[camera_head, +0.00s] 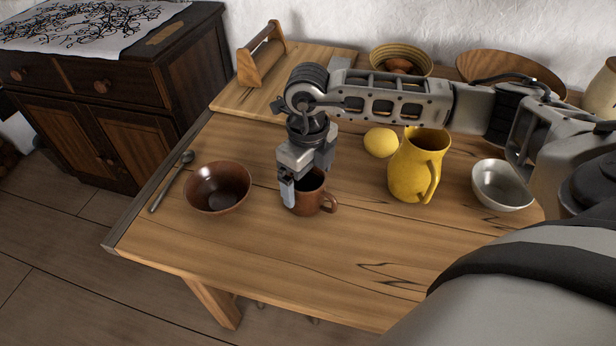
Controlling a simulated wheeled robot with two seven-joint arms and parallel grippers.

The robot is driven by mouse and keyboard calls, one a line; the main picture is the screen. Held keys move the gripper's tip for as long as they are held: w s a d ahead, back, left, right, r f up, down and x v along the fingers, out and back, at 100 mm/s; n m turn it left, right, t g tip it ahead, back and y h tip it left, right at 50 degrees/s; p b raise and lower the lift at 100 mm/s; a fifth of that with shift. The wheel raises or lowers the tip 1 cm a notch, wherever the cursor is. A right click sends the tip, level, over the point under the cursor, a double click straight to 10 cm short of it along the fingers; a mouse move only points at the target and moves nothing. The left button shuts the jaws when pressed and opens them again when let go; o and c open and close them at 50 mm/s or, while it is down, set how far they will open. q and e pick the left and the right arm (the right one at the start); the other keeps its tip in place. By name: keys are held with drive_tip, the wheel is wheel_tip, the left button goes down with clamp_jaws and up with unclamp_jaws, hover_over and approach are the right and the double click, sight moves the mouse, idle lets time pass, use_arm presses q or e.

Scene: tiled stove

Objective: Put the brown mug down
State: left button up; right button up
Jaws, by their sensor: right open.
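The brown mug (311,194) stands upright on the wooden table (250,258), with its handle toward the right. My right gripper (297,188) is at the mug's left and far side, pointing down. Its jaws are open, with one finger showing in front of the mug's left wall. The gripper hides part of the mug's rim and its left side. I cannot tell whether a finger touches the mug. My left gripper is not in view.
A brown bowl (217,188) and a spoon (172,180) lie to the left. A wooden carrier (262,58) is behind. The table's front is clear.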

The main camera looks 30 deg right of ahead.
wheel_tip(320, 180, up, 11)
drive_tip(key=shift+r+b, duration=0.2)
drive_tip(key=shift+b, duration=0.15)
idle(0.4)
